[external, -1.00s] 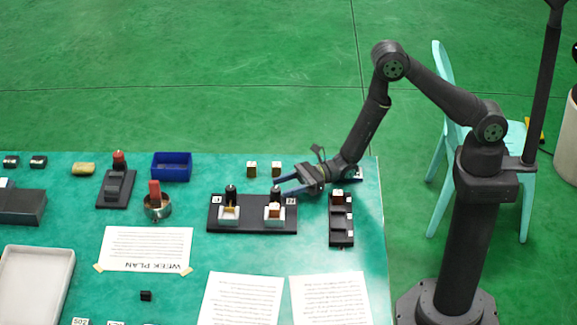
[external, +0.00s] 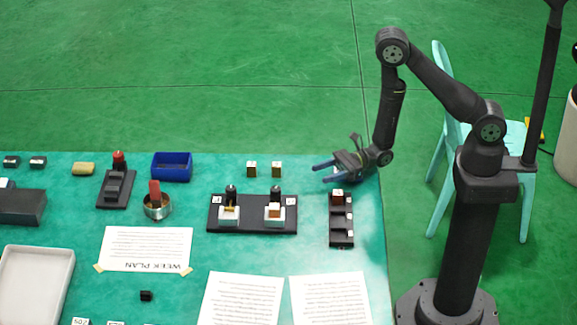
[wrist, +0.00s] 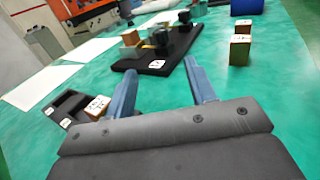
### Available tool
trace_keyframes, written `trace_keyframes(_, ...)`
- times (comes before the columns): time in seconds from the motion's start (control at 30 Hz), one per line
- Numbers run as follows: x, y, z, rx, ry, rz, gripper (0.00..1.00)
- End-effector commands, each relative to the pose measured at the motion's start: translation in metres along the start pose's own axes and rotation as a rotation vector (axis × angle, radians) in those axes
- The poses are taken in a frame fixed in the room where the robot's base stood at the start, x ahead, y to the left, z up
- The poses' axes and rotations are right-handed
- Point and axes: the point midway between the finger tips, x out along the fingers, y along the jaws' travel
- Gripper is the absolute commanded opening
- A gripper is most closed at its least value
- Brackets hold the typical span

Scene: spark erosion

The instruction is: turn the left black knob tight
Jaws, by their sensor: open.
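A black plate (external: 253,226) holds two white-based stations, each with an upright black knob behind it. The left black knob (external: 231,190) and the right black knob (external: 276,190) stand apart, each with a pale block in front. My gripper (external: 319,172) is open and empty, to the right of the plate and clear of both knobs. In the wrist view, the plate (wrist: 150,66) lies beyond my open fingers (wrist: 160,70), with the right knob (wrist: 160,37) nearer. I cannot tell how tight either knob is.
A black slotted rack (external: 341,230) with a block in it stands right of the plate. Two small wooden blocks (external: 264,169) sit behind the plate. A blue bin (external: 171,166) and a metal cup (external: 157,209) lie to the left, papers (external: 240,300) in front.

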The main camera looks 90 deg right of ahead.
Motion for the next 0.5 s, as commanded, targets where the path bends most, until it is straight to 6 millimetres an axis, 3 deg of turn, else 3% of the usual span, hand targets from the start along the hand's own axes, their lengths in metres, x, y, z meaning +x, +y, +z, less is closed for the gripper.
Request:
trace_keyframes(0.27,0.013,0.017,0.009,-0.055,-0.01,0.103,0.52)
trace_keyframes(0.5,0.041,0.075,0.037,-0.318,-0.042,0.475,0.52)
